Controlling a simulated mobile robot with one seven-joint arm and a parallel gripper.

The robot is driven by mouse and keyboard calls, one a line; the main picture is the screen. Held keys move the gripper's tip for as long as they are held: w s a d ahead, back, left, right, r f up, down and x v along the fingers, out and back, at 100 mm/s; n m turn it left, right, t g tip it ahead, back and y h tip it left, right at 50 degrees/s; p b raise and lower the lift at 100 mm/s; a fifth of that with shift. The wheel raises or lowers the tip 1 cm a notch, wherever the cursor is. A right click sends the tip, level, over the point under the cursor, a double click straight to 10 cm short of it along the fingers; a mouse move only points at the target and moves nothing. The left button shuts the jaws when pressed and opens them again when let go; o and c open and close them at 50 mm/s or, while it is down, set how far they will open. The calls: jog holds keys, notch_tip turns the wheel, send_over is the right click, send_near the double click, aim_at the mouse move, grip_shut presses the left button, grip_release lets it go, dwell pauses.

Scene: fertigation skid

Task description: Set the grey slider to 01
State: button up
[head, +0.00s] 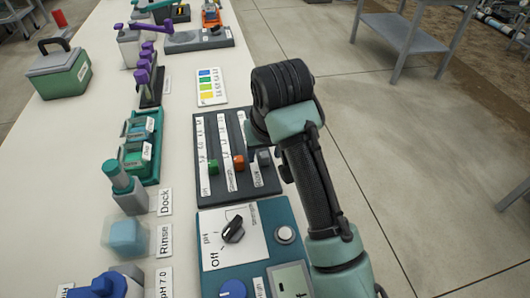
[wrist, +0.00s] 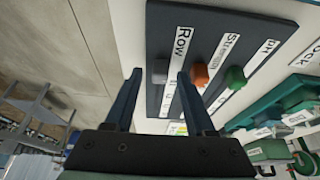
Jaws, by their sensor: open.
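The dark slider panel (head: 208,183) lies on the white bench with three sliders. The grey slider (head: 263,157) is in its right-hand slot in the head view, close beside my arm. In the wrist view the grey slider (wrist: 160,72) is on the strip labelled "Row". My gripper (wrist: 160,76) is open, with one fingertip in view on each side of the grey slider. I cannot tell whether the fingers touch it or how far above the panel they are. In the head view my gripper is hidden behind my arm. The scale marks by the slider are unreadable.
The orange slider (head: 238,162) and green slider (head: 213,166) stand left of the grey one; the orange slider (wrist: 200,76) is close beside a finger. A teal panel with a black knob (head: 233,230) lies nearer. A colour chart (head: 211,87) lies beyond.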

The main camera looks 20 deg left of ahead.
grip_shut()
dwell(1.4)
